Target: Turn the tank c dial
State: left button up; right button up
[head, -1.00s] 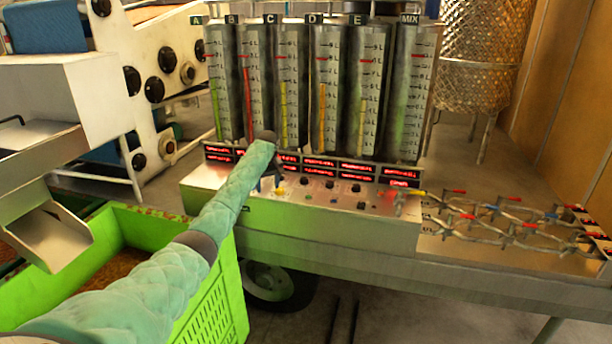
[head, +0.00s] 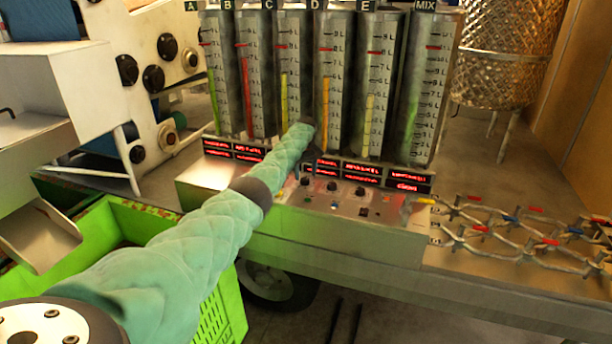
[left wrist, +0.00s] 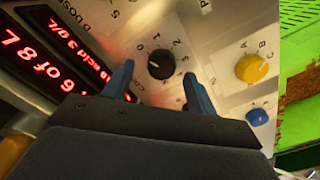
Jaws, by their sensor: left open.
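In the left wrist view a round black dial (left wrist: 161,65) with a white pointer mark sits on the metal panel, with numbers around it. The lettering beside it is too partial to read as tank C. My left gripper (left wrist: 158,80) is open, its two blue fingers on either side of the dial, with no clear contact. In the head view tank C (head: 291,65) stands in the row of tanks above the panel (head: 330,210). My right gripper is not in view.
A yellow knob (left wrist: 252,68) and a blue knob (left wrist: 258,116) lie right of the dial in the wrist view. Red displays (head: 346,168) run above the panel. A green crate (head: 215,310) stands front left; metal linkages (head: 520,235) lie right.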

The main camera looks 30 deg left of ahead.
pick_arm(q)
jog(key=shift+w+f, duration=0.1)
jog(key=shift+f, duration=0.5)
jog(key=shift+s+f, duration=0.25)
jog(key=shift+f, duration=0.15)
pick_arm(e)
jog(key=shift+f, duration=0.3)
pick_arm(q)
jog(key=shift+w+f, duration=0.1)
jog(key=shift+f, duration=0.05)
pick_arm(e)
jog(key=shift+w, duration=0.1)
pick_arm(q)
jog(key=shift+c, duration=0.5)
jog(key=c, duration=0.9)
